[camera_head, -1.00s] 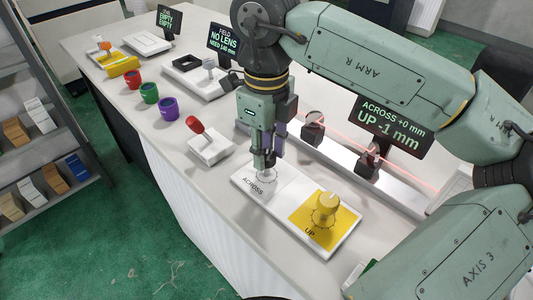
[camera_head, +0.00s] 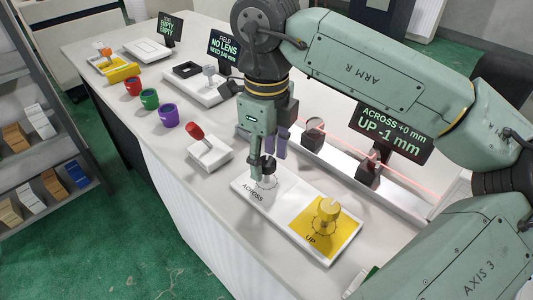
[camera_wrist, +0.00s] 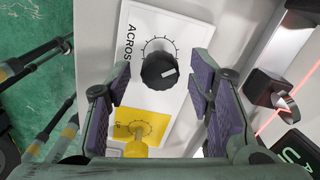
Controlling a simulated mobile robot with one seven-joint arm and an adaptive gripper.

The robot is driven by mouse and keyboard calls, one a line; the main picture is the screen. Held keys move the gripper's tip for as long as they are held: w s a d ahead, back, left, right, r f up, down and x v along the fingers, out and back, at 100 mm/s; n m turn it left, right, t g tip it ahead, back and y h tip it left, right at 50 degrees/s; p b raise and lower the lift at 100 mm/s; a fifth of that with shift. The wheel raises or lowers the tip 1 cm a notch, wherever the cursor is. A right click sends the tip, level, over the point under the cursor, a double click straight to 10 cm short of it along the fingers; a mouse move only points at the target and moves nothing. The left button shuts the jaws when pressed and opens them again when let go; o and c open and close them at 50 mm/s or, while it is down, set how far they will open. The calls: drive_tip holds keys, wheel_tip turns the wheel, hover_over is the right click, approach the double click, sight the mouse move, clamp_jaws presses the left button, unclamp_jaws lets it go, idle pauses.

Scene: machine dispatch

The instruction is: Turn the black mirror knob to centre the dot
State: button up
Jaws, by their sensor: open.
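The black knob (camera_head: 268,163) is on the white ACROSS half of the control plate (camera_head: 245,191). In the wrist view, the black knob (camera_wrist: 158,70) has a white pointer mark toward the right. My gripper (camera_head: 267,168) is open above it; in the wrist view the purple pads of my gripper (camera_wrist: 160,86) are apart, with the knob between them in the picture. The pads look clear of it. The yellow knob (camera_head: 327,209) is on the yellow UP half. The display (camera_head: 392,131) reads ACROSS +0 mm, UP -1 mm.
A rail with black mirror mounts (camera_head: 312,138) and a red beam lies behind the plate. A red-handled item (camera_head: 208,150) is left of the plate. The plate's front side is clear.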

sight(266, 161)
wheel_tip(266, 161, up, 12)
idle(0.7)
